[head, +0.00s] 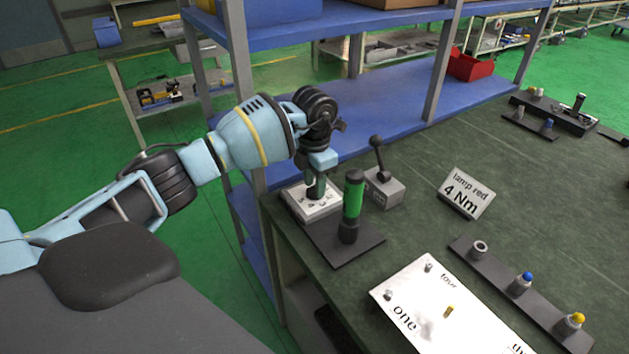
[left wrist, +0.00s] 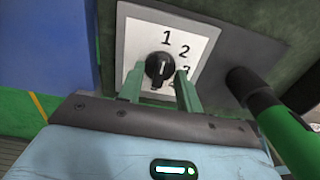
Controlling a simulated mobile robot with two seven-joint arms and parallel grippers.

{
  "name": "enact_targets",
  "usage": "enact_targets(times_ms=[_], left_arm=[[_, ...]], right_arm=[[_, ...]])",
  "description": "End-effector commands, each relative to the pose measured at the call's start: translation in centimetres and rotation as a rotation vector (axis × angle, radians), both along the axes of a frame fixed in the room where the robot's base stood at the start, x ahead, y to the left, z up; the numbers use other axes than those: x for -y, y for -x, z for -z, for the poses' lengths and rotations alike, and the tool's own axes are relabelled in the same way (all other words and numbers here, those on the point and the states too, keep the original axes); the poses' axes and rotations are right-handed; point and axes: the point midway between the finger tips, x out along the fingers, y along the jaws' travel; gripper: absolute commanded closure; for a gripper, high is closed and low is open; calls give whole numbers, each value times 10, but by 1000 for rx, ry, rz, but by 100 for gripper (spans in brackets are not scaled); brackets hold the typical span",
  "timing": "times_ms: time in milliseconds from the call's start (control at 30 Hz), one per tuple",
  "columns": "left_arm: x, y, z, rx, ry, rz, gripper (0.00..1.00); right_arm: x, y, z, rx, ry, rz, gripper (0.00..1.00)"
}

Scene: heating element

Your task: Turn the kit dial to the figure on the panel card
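The kit dial is a black knob (left wrist: 160,68) on a white square plate (left wrist: 135,40). The figures 1, 2 and 3 show on the plate; 3 is partly covered by a finger. The knob's white mark points up, about toward 1. In the head view the dial box (head: 300,208) sits at the bench's near left corner. My left gripper (head: 316,184) points down over it. In the left wrist view its green fingers (left wrist: 160,82) stand apart on either side of the knob, with small gaps. A card (head: 466,192) reads "lamp red 4 Nm". My right gripper is out of view.
A green-handled upright tool (head: 353,195) stands close right of the dial on a black plate. A grey lever box (head: 384,188) is behind it. A white board (head: 425,308) and a black strip with several fittings (head: 500,268) lie at right. A blue shelf (head: 375,110) stands behind.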

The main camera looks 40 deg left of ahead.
Motion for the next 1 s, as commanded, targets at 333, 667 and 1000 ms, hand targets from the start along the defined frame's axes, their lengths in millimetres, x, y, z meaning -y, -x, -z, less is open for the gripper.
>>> enact_targets(times_ms=[333, 667, 1000], left_arm=[[0, 0, 0, 0, 0, 0, 81], [0, 0, 0, 0, 0, 2, 100], [-1, 0, 1, -1, -1, 105, 100]], right_arm=[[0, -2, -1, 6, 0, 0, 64], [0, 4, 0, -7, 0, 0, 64], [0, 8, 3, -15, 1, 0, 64]])
